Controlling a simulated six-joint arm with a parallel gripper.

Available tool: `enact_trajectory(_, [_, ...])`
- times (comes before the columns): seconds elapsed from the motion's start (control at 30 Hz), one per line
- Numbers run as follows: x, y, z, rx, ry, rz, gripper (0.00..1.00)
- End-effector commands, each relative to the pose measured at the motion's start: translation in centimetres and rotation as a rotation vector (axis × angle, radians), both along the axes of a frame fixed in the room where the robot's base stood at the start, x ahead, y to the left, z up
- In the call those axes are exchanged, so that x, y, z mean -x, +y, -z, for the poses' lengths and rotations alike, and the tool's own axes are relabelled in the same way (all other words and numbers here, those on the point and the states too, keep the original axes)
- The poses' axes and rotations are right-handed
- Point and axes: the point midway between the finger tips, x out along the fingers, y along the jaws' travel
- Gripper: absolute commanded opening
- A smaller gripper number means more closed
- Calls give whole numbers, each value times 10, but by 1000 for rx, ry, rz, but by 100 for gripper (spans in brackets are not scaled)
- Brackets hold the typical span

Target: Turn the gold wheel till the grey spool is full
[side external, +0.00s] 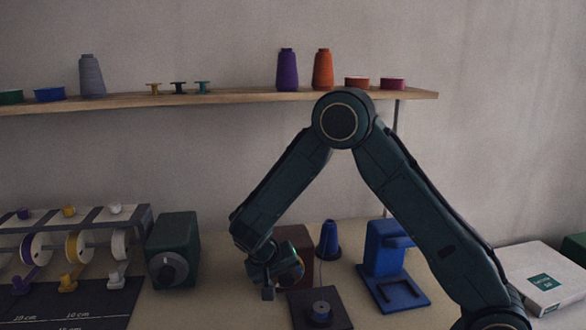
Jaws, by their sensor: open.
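A wheel with a gold face (78,246) stands in the rack at the left, between a purple one (32,248) and a white one (120,243).
A dark green box with a grey knob (180,235) stands left of my gripper. A blue cone (329,240) and a blue stand (385,250) are to the right. A wooden shelf (230,99) holds a grey cone (91,76) and other thread. A white box (545,280) lies far right.

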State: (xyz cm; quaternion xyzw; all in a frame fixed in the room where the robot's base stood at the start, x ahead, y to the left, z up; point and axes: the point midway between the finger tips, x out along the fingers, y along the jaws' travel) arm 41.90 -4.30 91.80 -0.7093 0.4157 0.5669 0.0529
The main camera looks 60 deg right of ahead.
Motion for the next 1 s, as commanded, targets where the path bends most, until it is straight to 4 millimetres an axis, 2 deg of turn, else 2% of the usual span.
enact_trajectory(0.2, [0,-6,10,0,0,0,61])
enact_trajectory(0.47, [0,-7,11,-1,-1,0,61])
enact_trajectory(0.5, [0,-7,11,0,0,0,60])
enact_trajectory(0.7, [0,-7,11,0,0,0,20])
enact_trajectory(0.73, [0,-7,11,0,0,0,17])
enact_trajectory(1.0, [0,-7,10,-11,-11,-1,17])
